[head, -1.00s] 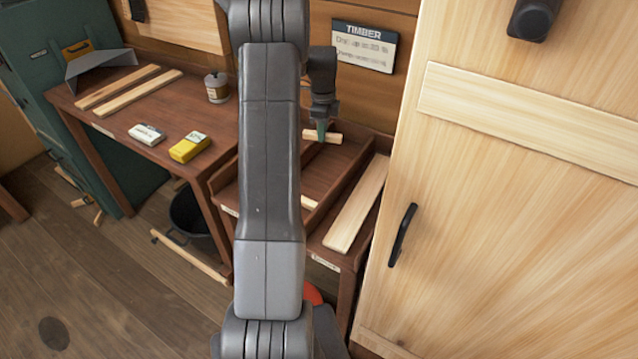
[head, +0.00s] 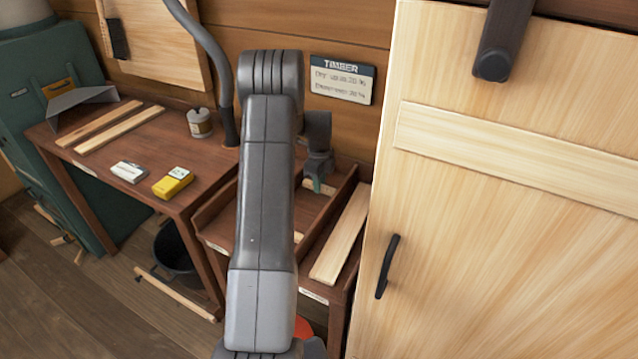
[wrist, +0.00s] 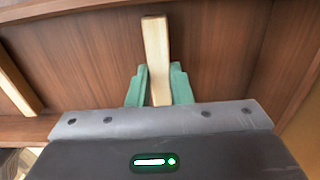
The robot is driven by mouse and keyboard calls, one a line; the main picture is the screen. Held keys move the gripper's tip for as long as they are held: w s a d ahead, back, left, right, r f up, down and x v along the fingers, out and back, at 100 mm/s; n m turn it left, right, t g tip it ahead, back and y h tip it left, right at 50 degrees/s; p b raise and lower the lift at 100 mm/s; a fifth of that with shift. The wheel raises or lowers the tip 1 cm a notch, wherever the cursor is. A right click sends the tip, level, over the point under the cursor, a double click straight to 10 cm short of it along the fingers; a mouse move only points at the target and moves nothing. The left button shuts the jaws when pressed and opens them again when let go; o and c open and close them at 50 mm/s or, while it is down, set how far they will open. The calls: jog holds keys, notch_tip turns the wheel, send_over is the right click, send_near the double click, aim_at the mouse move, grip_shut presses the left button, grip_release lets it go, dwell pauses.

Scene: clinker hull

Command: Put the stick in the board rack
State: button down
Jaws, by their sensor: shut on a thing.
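My gripper (wrist: 157,88), with green fingers, is shut on a pale wooden stick (wrist: 156,50). In the wrist view the stick points away from me, over a brown wooden surface. In the head view the stick (head: 326,188) shows only partly beside the gripper (head: 314,184), low over the brown board rack (head: 314,215). My arm hides part of the rack and stick. I cannot tell whether the stick touches the rack's floor. Another pale piece lies in the rack, at the left of the wrist view (wrist: 14,82).
A wide pale board (head: 341,235) lies in the right section. A tall pale door (head: 480,220) stands close at right. The bench (head: 130,165) at left holds two strips, a tin (head: 199,122), a white box (head: 128,171) and a yellow box (head: 173,182). A TIMBER sign (head: 342,79) hangs behind.

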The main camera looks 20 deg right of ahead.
jog(key=shift+f, duration=0.25)
jog(key=shift+f, duration=0.1)
jog(key=c, duration=1.3)
grip_release()
notch_tip(320, 180, up, 12)
jog(key=b, duration=0.1)
